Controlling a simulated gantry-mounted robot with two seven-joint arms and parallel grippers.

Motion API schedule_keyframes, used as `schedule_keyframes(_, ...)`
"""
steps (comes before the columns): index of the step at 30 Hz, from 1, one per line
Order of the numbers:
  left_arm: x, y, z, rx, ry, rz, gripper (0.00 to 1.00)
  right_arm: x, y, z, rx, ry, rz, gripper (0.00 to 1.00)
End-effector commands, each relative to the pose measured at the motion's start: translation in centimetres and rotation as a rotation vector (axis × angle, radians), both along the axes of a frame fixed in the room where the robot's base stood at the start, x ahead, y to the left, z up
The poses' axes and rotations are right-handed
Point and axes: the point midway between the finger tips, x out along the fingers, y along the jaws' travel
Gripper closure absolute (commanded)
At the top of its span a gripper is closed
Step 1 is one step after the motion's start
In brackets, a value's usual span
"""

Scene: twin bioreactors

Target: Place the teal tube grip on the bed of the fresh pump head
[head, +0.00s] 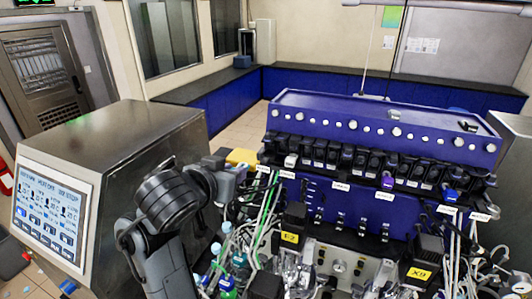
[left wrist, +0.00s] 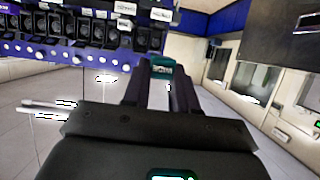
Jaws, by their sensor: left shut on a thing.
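My left gripper (left wrist: 161,80) is shut on the teal tube grip (left wrist: 162,70), which sits between its fingertips in the left wrist view. In the head view my left gripper (head: 230,168) is near the left end of the blue pump unit, and the teal grip cannot be made out there. A row of black pump heads (head: 350,160) runs along the unit's front, and it also shows at the upper left of the left wrist view (left wrist: 90,32). I cannot tell which is the fresh one. The grip looks apart from the pump heads. My right gripper is not in view.
A steel cabinet with a touchscreen (head: 53,212) stands at the left. Tubing and bottles (head: 232,270) crowd the area below the pump unit (head: 385,118). Black boxes with yellow labels (head: 418,273) stand in front of it. The air above the unit is clear.

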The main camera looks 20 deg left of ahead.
Motion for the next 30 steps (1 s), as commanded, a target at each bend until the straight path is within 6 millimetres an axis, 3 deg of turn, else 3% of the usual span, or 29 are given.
schedule_keyframes(15, -0.2, -0.2, -4.6, 0.004, 0.001, 0.000, 1.00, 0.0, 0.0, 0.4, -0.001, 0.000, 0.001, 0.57)
schedule_keyframes(30, 3.8, -0.5, -4.6, 0.012, -0.015, -0.006, 1.00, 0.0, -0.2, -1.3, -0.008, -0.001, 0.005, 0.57)
